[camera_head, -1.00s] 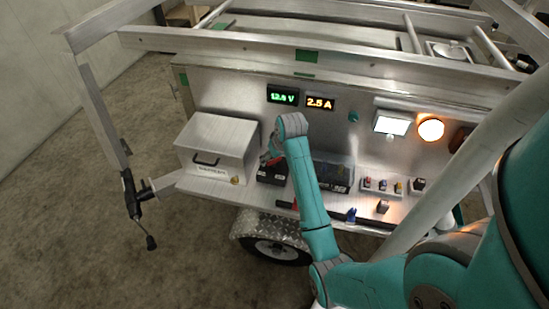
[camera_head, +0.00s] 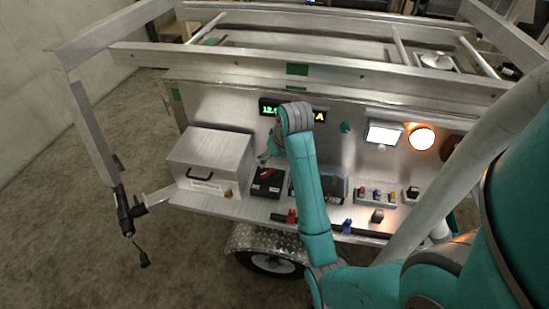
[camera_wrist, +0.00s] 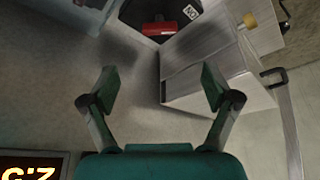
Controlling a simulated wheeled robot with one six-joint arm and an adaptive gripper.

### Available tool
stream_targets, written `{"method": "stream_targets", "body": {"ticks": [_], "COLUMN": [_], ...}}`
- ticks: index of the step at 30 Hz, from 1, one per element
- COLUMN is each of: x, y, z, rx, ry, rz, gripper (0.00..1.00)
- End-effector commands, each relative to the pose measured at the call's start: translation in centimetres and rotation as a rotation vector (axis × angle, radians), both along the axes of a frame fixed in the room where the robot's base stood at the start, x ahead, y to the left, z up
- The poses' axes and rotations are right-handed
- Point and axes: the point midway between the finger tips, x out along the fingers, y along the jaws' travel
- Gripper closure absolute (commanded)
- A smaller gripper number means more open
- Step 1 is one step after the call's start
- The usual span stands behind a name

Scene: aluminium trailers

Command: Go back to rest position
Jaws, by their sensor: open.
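In the head view my gripper (camera_head: 265,156) is mostly hidden behind my teal arm, in front of the trailer's back panel (camera_head: 225,112). It is above the gap between the metal box and a black battery-like block (camera_head: 268,182), touching neither. The block has a red part on top. A black object with a red part (camera_wrist: 158,28) also shows at the top of the wrist view.
A metal box with a handle (camera_head: 212,152) stands left on the shelf. Further right are a dark case (camera_head: 335,184), a row of small coloured parts (camera_head: 376,196) and a lit orange lamp (camera_head: 421,139). Frame rails (camera_head: 300,68) run above. The floor at left is clear.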

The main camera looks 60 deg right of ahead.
Motion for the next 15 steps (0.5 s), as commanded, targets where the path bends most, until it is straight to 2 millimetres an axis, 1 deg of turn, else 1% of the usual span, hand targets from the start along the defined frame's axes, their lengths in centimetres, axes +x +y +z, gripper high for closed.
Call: {"method": "stream_targets", "body": {"ticks": [11, 14, 15], "x": [0.0, 0.1, 0.2], "y": [0.0, 0.6, 1.1], "z": [-0.1, -0.8, -1.4], "rx": [0.0, -0.003, -0.007], "ry": [0.0, -0.006, -0.013], "rz": [0.0, 0.004, 0.009], "gripper": [0.12, 0.12, 0.12]}}
